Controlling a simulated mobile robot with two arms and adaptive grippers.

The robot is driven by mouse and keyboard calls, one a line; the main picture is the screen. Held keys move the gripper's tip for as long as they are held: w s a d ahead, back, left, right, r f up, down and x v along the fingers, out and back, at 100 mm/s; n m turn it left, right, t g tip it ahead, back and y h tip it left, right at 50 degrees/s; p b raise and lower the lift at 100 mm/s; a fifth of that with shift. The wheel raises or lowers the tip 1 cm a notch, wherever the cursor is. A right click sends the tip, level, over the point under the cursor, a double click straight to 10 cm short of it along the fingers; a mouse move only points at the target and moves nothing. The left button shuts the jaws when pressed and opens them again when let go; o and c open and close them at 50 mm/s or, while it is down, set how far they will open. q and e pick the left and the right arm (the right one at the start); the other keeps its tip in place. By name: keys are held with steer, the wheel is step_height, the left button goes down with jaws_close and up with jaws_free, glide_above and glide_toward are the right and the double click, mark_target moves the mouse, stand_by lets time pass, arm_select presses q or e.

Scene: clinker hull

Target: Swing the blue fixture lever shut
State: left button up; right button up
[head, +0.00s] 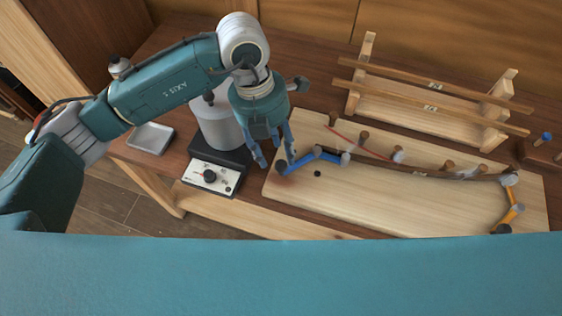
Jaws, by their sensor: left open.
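The blue fixture lever (302,160) is at the left end of the pale wooden board (350,205). My left gripper (272,160) is open, pointing down at the board's left edge, just left of and above the lever's knob end. I cannot tell whether a finger touches the lever. My right gripper is not in view.
An orange lever (515,214) is at the board's right end. Several wooden pegs (363,138) stand along the strip. A wooden rack (425,100) is behind. A control box with a dial (212,178), a grey cylinder (217,122) and a metal tray (151,138) are to the left.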

mark_target(280, 163)
arm_select(q)
steer(key=f, duration=0.2)
steer(key=f+p, duration=0.1)
steer(key=f, duration=0.1)
steer(key=d+f, duration=0.1)
steer(key=f, duration=0.2)
steer(key=shift+s+d+p, duration=0.1)
steer(key=shift+s+p, duration=0.2)
steer(key=shift+p, duration=0.05)
steer(key=shift+r, duration=0.1)
jaws_close()
